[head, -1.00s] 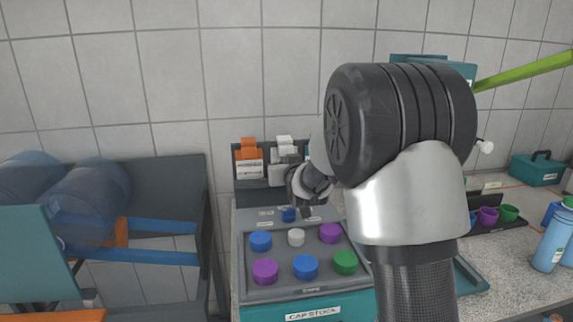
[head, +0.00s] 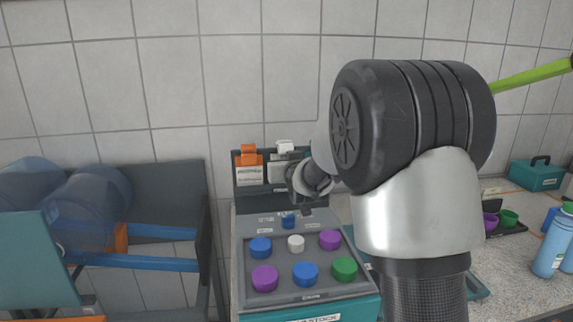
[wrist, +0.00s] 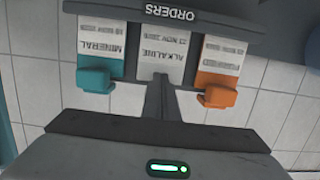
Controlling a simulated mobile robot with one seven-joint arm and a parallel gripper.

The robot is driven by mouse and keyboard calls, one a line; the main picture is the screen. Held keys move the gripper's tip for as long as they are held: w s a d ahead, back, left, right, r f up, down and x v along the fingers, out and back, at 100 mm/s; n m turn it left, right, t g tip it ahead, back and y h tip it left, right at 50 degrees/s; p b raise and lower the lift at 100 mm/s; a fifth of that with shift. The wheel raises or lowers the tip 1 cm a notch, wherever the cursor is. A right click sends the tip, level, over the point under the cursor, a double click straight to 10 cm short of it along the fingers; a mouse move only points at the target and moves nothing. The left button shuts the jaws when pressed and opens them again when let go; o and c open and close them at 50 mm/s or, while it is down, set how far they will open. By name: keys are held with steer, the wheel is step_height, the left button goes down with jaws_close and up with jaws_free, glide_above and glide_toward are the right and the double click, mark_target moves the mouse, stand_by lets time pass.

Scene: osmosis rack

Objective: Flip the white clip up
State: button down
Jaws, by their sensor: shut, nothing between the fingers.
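The white clip (head: 284,146) is at the top of the middle card on the dark order board, right of the orange clip (head: 249,153). My gripper is shut and empty; in the wrist view its narrow dark fingers (wrist: 155,88) reach over the lower part of the white "ALKALINE" card (wrist: 162,62). They cover the place between the teal and orange clips, so the white clip is hidden there. In the head view my wrist is in front of the board, and the fingertips are hard to make out. I cannot tell whether they touch the clip.
The board carries a teal clip (wrist: 97,80) close to the left of my fingers in the wrist view, and the orange clip on the right. Below the board, a grey cap tray (head: 312,294) holds several coloured caps. A tiled wall stands behind.

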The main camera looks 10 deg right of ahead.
mark_target(285, 142)
steer(key=shift+r+p, duration=0.9)
steer(key=shift+r, duration=1.55)
steer(key=shift+w+r, duration=0.2)
steer(key=shift+w, duration=1.25)
steer(key=s+g+b, duration=0.2)
steer(key=s+g, duration=0.2)
steer(key=s, duration=2.1)
steer(key=s+f+g, duration=0.3)
steer(key=s+f, duration=0.1)
steer(key=s, duration=0.8)
steer(key=s+f+g, duration=0.3)
steer(key=s+f, duration=0.2)
steer(key=s, duration=0.7)
step_height(285, 142, up, 15)
steer(key=w+p, duration=0.1)
steer(key=p, duration=1.3)
